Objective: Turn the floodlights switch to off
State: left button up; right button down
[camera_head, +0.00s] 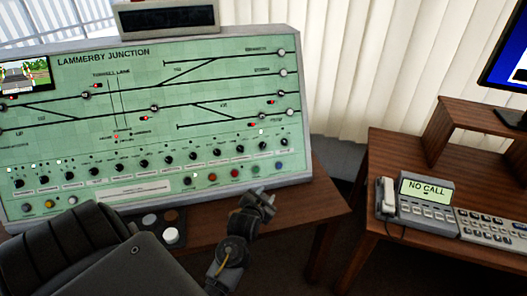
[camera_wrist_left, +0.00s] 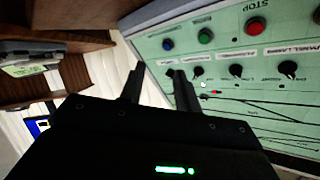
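The green control panel (camera_head: 225,60) carries a row of black rotary knobs (camera_head: 193,155), with small labels I cannot read in the head view. I cannot tell which knob is the floodlights switch. My left gripper (camera_head: 263,195) is in front of the panel's lower right corner, below the knob row. In the left wrist view the gripper (camera_wrist_left: 158,76) has its two fingers apart, with nothing between them. One finger overlaps the view of the end knobs, near a black knob (camera_wrist_left: 197,72); contact is not visible. My right gripper is not in view.
Below the knobs are coloured buttons, including a red (camera_wrist_left: 256,26), a green (camera_wrist_left: 206,36) and a blue one (camera_wrist_left: 168,44). A wooden side desk (camera_head: 400,150) at right holds a phone (camera_head: 425,195) and keypad (camera_head: 490,228). A gap separates the desks.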

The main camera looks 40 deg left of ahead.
aim_at(264, 146)
pick_arm(q)
jog(key=w+a+r+n+t+y, duration=0.1)
jog(key=w+a+r+n+y, duration=0.1)
jog(key=w+a+r+y, duration=0.2)
jog(key=w+a+y, duration=0.1)
jog(key=w+a, duration=0.1)
jog(key=a, duration=0.1)
jog(key=shift+w+r+t+y, duration=0.2)
jog(key=shift+r+t+y, duration=0.1)
jog(key=shift+r+y, duration=0.1)
jog(key=p+x, duration=0.1)
jog(key=x, duration=0.9)
jog(key=shift+w+a+p, duration=0.25)
jog(key=shift+p, duration=0.1)
grip_shut()
